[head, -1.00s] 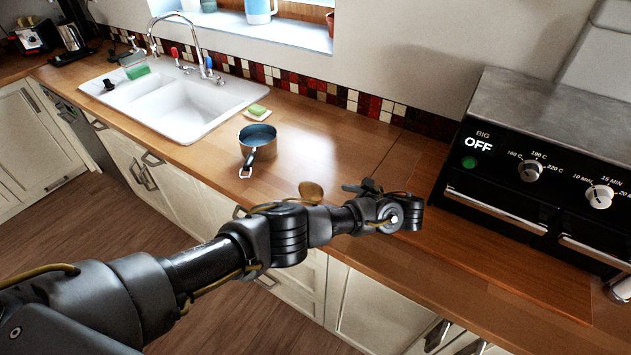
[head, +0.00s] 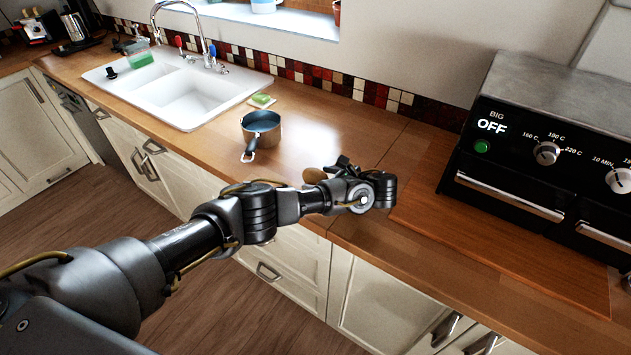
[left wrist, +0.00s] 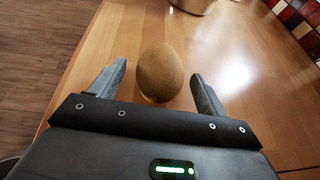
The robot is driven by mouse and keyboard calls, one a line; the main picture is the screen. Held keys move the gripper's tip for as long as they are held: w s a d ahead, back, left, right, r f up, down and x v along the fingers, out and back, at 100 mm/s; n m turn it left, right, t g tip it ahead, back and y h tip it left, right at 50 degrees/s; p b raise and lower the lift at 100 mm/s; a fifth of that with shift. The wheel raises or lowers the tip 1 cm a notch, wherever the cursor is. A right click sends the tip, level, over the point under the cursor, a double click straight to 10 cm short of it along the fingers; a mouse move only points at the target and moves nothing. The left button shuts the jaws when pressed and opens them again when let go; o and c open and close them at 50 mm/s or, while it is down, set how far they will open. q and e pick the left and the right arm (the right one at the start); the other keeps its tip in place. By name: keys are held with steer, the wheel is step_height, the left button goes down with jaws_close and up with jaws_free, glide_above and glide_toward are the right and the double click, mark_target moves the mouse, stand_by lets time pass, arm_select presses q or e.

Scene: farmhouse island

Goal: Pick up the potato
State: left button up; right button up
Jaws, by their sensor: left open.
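The brown, rounded potato (left wrist: 160,74) lies on the wooden counter in the left wrist view, between and slightly ahead of my open fingers. It shows in the head view (head: 314,175) just behind my left forearm, partly hidden by it. My left gripper (left wrist: 158,82) is open and empty, with one finger on each side of the potato and visible gaps to both. In the head view my wrist hides most of the gripper (head: 343,162). My right gripper is not in view.
A copper pot (head: 262,128) with a handle stands on the counter (head: 330,130) beyond the potato; its base shows in the left wrist view. A white sink (head: 185,95) is farther left. A black oven (head: 540,150) stands at the right. Counter around the potato is clear.

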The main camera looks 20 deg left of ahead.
arm_select(q)
steer(key=shift+p+x, duration=0.6)
steer(key=shift+x, duration=0.25)
steer(key=shift+w+a+f, duration=0.1)
steer(key=shift+a+f, duration=0.05)
steer(key=shift+a, duration=0.2)
steer(key=shift+d, duration=0.1)
steer(key=shift+c, duration=0.7)
steer(key=c, duration=1)
steer(key=shift+o, duration=0.2)
